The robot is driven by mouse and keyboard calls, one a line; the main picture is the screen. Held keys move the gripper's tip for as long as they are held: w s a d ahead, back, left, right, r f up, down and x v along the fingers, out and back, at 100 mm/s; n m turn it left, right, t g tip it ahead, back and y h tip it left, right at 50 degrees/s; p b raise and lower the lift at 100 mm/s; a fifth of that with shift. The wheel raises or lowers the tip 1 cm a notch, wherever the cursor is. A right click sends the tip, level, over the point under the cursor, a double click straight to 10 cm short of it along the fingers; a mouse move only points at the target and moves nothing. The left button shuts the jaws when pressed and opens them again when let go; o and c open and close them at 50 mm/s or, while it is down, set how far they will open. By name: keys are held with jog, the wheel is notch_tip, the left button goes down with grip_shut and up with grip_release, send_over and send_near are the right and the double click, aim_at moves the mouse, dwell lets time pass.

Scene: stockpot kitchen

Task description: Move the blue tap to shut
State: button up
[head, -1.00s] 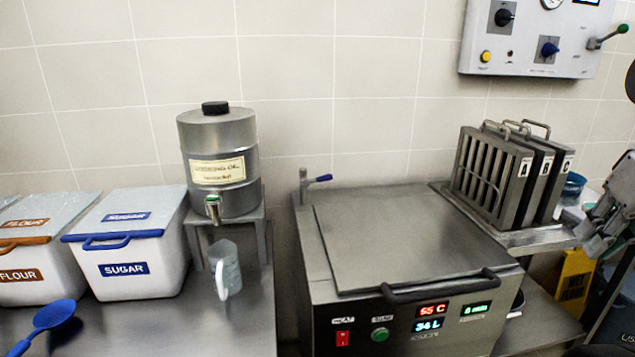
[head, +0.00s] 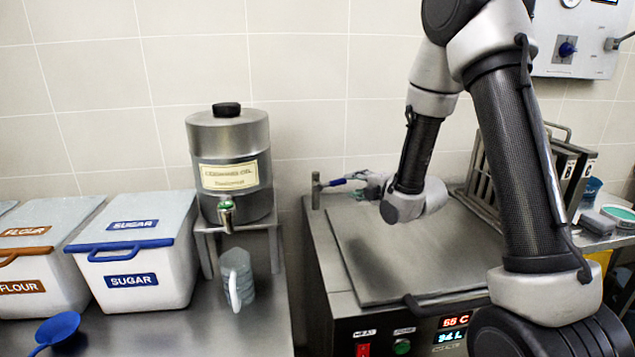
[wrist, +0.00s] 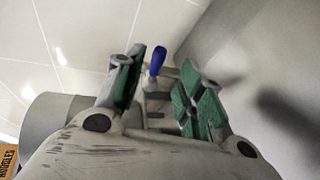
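The blue tap (head: 334,183) is a metal post with a blue lever, at the back left corner of the steel cooker (head: 345,285). Its lever points right, toward my gripper (head: 358,183). In the wrist view the blue lever (wrist: 157,60) shows in the gap between the green-padded fingertips of my gripper (wrist: 157,88). The fingers are open, with space on both sides of the lever. I cannot tell whether a fingertip touches it. Part of the tap's post is hidden in the wrist view.
The cooker lid (head: 400,250) is closed below my gripper. An oil drum (head: 230,155) on a stand, a clear jug (head: 236,278) and a sugar bin (head: 135,250) are to the left. Racks (head: 565,165) stand to the right. A tiled wall is close behind the tap.

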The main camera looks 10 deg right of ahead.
aim_at(341, 183)
jog(key=shift+n, duration=0.3)
jog(key=x, duration=0.8)
jog(key=shift+w+a, duration=0.1)
jog(key=shift+a, duration=0.4)
grip_shut()
